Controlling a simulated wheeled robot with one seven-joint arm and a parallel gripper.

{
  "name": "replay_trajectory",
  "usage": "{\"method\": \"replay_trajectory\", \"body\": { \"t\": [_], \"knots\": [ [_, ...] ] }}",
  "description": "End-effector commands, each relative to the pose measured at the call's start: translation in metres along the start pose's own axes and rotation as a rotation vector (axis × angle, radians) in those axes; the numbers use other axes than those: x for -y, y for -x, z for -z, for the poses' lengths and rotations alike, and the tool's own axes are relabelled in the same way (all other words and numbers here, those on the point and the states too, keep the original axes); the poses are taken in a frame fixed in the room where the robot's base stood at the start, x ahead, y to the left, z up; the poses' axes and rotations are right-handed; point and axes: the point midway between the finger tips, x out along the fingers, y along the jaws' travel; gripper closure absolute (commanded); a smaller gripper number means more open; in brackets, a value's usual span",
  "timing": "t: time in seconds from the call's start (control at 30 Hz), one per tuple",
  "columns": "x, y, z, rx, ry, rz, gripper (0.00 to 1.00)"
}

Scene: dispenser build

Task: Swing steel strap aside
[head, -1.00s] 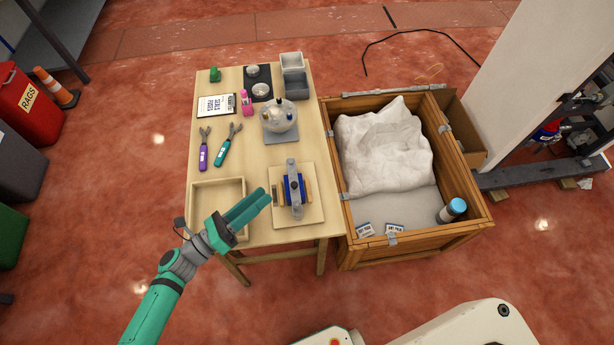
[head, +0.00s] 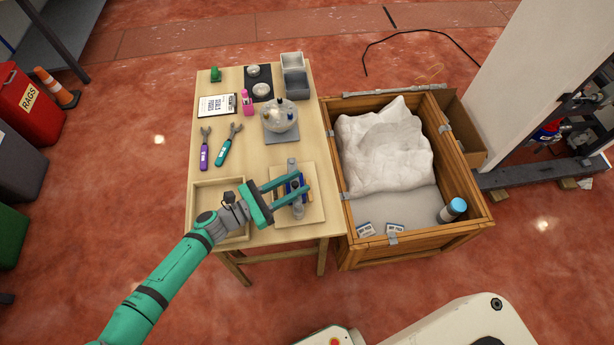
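The steel strap (head: 292,166) is a grey bar lying lengthwise over a blue block (head: 289,188) on a pale square board (head: 312,215) at the front right of the table. My gripper (head: 304,184) reaches in from the left above the board. The fingers and palm hide much of the strap and block. I cannot tell whether the fingers touch the strap.
An empty wooden tray (head: 205,185) lies left of the board, partly under my gripper. Purple (head: 204,150) and teal (head: 228,145) tools lie behind it. A round clear dispenser (head: 281,117) stands farther back. A wooden crate (head: 349,213) with white cloth (head: 385,150) adjoins the table's right side.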

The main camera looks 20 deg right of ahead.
Motion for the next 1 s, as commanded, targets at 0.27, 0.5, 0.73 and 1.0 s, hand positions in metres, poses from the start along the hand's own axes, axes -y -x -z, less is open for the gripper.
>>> {"method": "replay_trajectory", "body": {
  "t": [0.27, 0.5, 0.73, 1.0],
  "knots": [
    [-0.001, -0.034, 0.0, 0.0, 0.001, -0.005, 0.67],
    [-0.001, -0.043, 0.0, 0.0, 0.002, -0.006, 0.67],
    [-0.001, -0.044, 0.0, 0.0, 0.002, -0.004, 0.77],
    [-0.001, -0.044, 0.0, 0.0, 0.001, -0.002, 1.0]
  ]
}}
